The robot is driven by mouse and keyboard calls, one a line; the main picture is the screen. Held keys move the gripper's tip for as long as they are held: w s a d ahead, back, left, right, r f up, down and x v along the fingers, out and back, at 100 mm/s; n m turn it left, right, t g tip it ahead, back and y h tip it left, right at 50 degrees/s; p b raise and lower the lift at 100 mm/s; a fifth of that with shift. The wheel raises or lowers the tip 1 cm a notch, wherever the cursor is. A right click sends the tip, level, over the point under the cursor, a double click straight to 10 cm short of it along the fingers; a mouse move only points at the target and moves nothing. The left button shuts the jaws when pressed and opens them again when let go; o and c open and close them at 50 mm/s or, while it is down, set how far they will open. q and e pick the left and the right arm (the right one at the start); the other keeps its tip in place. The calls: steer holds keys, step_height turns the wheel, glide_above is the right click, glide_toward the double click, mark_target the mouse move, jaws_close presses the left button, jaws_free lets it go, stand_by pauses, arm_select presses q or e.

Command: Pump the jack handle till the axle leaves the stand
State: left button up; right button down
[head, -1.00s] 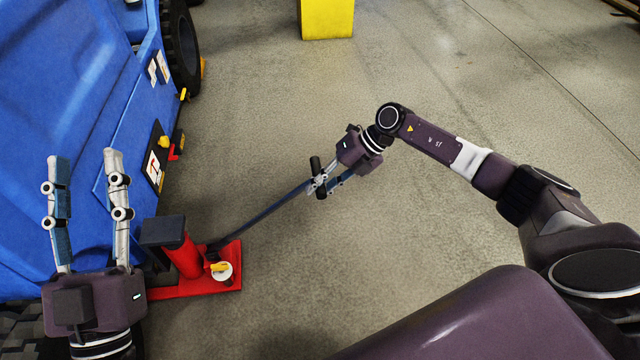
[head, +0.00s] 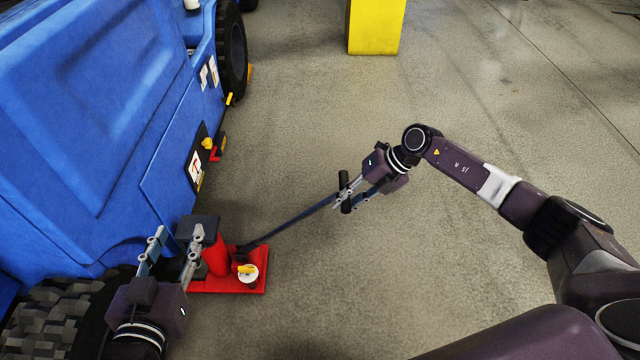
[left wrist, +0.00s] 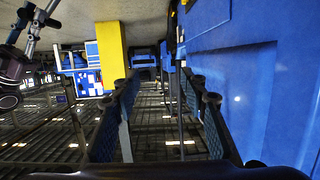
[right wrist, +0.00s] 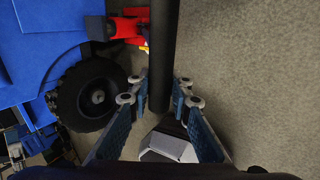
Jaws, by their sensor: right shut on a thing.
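The red jack (head: 217,258) stands on the floor beside the blue vehicle (head: 100,120), with a dark pad (head: 198,228) on top. Its long dark handle (head: 300,215) slants up to the right and ends in a black crossbar grip (head: 345,190). My right gripper (head: 350,194) is shut on the handle at that grip; the black grip bar (right wrist: 163,60) also shows between its fingers in the right wrist view. My left gripper (head: 178,236) is open and empty, its fingers overlapping the jack's left side in the head view. I cannot make out the axle or stand.
A black tyre (head: 60,315) is at the lower left, another tyre (head: 232,50) further up. A yellow post (head: 375,25) stands at the back. The floor right of the handle is clear.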

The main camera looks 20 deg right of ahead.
steer(key=shift+a+r+p, duration=0.35)
steer(key=shift+a+p, duration=0.3)
steer(key=shift+p, duration=0.1)
arm_select(q)
steer(key=s+a+f+g+y+p, duration=0.25)
steer(key=s+f+g, duration=0.35)
steer(key=s, duration=0.3)
steer(key=s+a+f+g+y+p, duration=0.1)
steer(key=s+a+f+g+p, duration=0.3)
steer(key=s+f, duration=0.4)
step_height(320, 180, down, 9)
steer(key=g+p, duration=0.1)
steer(key=shift+d+n+g, duration=0.15)
steer(key=shift+n+g, duration=0.15)
steer(key=shift+g, duration=0.1)
arm_select(e)
steer(key=w+a+r+h, duration=0.1)
steer(key=a+r+h, duration=0.1)
steer(key=a+r, duration=0.2)
steer(key=shift+w+a+r+g, duration=0.25)
steer(key=shift+a+r+g, duration=0.1)
steer(key=shift+a, duration=0.2)
arm_select(q)
steer(key=shift+h, duration=0.25)
